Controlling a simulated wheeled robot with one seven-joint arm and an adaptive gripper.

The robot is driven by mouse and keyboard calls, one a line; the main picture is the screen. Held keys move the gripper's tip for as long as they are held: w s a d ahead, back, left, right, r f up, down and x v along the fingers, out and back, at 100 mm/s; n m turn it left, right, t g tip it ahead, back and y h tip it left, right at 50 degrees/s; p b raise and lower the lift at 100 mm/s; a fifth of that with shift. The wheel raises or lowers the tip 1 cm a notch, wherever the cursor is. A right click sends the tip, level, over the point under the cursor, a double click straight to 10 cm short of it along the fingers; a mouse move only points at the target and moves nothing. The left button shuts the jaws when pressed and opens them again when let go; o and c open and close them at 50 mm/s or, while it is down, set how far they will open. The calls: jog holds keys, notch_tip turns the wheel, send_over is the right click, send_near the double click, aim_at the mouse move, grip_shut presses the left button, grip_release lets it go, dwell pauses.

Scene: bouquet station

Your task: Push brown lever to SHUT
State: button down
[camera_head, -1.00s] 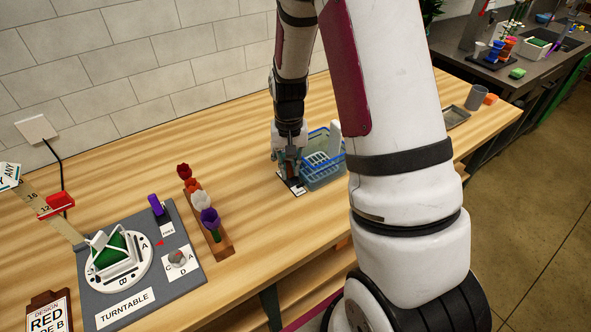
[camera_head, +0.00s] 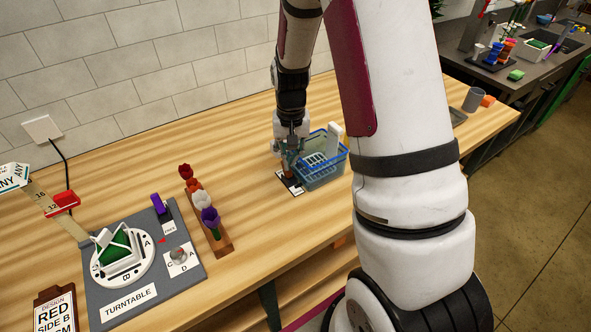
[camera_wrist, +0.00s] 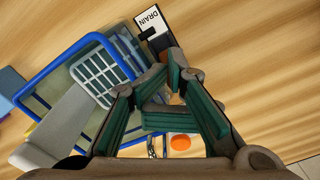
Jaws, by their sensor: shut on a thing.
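The brown lever (camera_head: 288,175) stands on a small black-and-white plate (camera_head: 294,190) beside the blue basket on the wooden bench. In the wrist view the plate (camera_wrist: 150,22) reads DRAIN; the lever is mostly hidden behind my fingertips, and I cannot read a SHUT mark. My gripper (camera_head: 290,150) is low over the plate, at the lever's upper end. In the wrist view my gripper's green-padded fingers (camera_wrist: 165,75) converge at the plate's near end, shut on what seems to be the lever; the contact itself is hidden.
The blue-rimmed basket (camera_head: 322,172) with a white grid inside stands close against my gripper's right side. A wooden block of coloured flowers (camera_head: 222,246) and the grey turntable station (camera_head: 190,285) lie to the left. Bare bench lies between flowers and plate.

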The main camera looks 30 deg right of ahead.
jog(key=shift+a+r+p, duration=0.15)
jog(key=shift+r+p, duration=0.15)
jog(key=shift+r, duration=0.65)
jog(key=shift+a+r+p, duration=0.1)
jog(key=shift+r+p, duration=0.2)
jog(key=shift+r, duration=0.6)
